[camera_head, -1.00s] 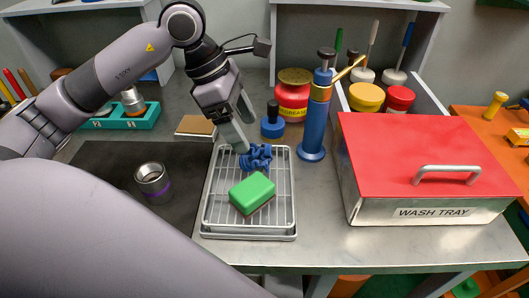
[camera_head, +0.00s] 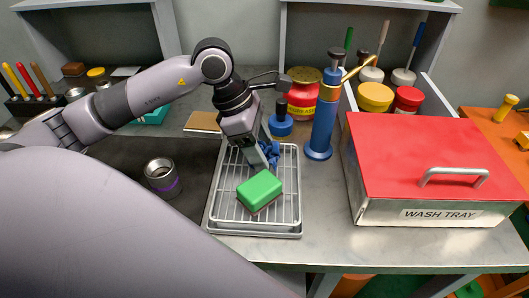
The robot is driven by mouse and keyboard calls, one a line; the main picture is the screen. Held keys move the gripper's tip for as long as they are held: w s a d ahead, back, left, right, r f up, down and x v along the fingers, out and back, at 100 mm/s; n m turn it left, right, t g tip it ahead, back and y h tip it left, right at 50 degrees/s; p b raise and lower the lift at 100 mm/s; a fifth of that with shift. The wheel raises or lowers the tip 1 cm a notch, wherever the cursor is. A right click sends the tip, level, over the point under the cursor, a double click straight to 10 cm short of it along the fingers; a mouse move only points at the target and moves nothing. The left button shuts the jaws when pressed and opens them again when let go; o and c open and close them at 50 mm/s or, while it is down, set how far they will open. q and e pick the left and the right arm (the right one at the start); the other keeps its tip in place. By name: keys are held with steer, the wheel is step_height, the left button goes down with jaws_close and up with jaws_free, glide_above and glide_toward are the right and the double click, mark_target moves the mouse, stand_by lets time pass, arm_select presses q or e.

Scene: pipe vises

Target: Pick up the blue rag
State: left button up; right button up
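The blue rag (camera_head: 272,153) is a small crumpled bundle on the wire rack (camera_head: 228,205) in the metal tray, behind a green sponge (camera_head: 260,188). My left gripper (camera_head: 264,157) reaches down from behind and left, its fingers at the rag. The fingers look spread, with the rag showing at their right side. The gripper hides the rag's left part, and I cannot tell whether the fingers touch it. My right gripper is not in view.
A red-lidded wash tray box (camera_head: 430,150) is at the right. A metal cup (camera_head: 161,176) stands on the dark mat at the left.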

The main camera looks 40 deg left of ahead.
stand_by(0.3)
arm_select(q)
step_height(320, 180, up, 20)
steer(key=shift+r+p, duration=0.1)
steer(key=shift+p, duration=0.55)
